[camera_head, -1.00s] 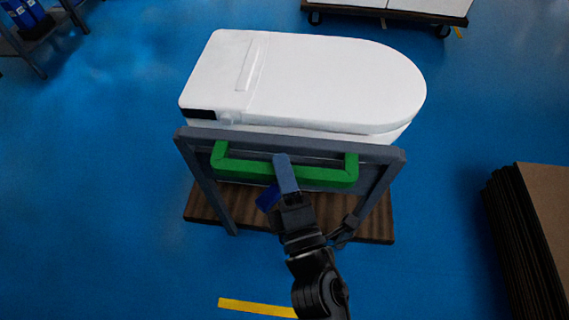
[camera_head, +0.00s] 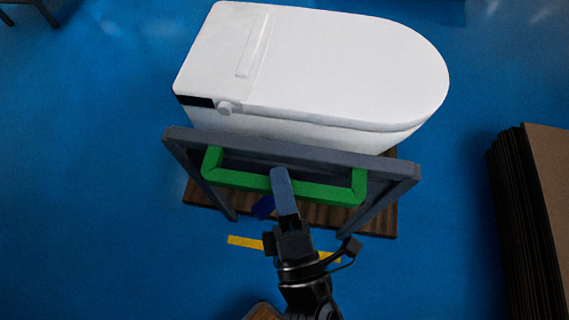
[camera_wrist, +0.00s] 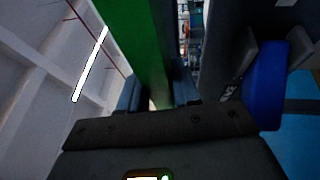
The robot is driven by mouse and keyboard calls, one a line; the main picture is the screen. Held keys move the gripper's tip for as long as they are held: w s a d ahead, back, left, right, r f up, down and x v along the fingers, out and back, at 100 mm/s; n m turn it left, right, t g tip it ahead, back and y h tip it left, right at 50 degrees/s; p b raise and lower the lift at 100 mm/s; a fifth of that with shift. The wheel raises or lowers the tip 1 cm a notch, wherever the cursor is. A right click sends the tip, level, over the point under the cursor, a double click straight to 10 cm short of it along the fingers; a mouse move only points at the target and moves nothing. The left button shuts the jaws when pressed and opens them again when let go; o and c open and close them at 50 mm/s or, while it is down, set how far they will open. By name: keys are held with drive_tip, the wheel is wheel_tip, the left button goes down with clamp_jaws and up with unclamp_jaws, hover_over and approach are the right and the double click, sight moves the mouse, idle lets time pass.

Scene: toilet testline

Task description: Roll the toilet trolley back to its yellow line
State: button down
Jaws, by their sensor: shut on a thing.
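The white toilet (camera_head: 320,65) rests on the trolley, which has a brown wooden base (camera_head: 375,222) and a grey upright frame (camera_head: 290,152). A green handle (camera_head: 325,194) is fixed on the frame's near side. My gripper (camera_head: 281,182) is shut on the handle near its middle. In the wrist view the green handle (camera_wrist: 137,45) runs between my fingers. The yellow line (camera_head: 245,242) lies on the floor just on the near side of the base, with a gap of blue floor between. My arm hides the line's middle part.
A stack of brown boards (camera_head: 540,200) stands to the right, apart from the trolley. Dark legs of a stand (camera_head: 45,12) show at the top left. The blue floor left of the trolley is clear.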

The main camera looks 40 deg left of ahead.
drive_tip(key=shift+s, duration=0.15)
drive_tip(key=c, duration=0.9)
unclamp_jaws()
drive_tip(key=shift+b+v, duration=0.55)
drive_tip(key=shift+v, duration=3.35)
